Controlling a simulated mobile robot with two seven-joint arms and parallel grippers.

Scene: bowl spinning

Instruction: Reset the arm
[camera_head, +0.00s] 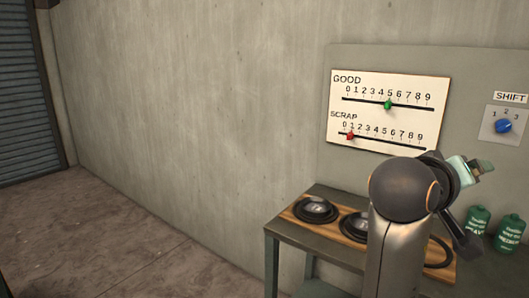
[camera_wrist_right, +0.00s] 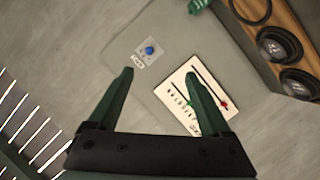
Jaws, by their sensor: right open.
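My right arm rises in front of the table in the head view, its dark round joint covering part of the wooden board. My right gripper (camera_wrist_right: 158,88) is open and empty in the right wrist view, its two green fingers spread apart in front of the wall panel. In the head view the gripper end (camera_head: 470,168) is small and partly hidden behind the arm. My left gripper is not in view.
A table (camera_head: 312,232) carries a wooden board (camera_head: 290,214) with black round speaker-like parts (camera_head: 315,209). Green bottles (camera_head: 479,219) stand at right. On the wall are a GOOD/SCRAP slider board (camera_head: 385,118) and a SHIFT dial (camera_head: 503,126). The floor at left is clear.

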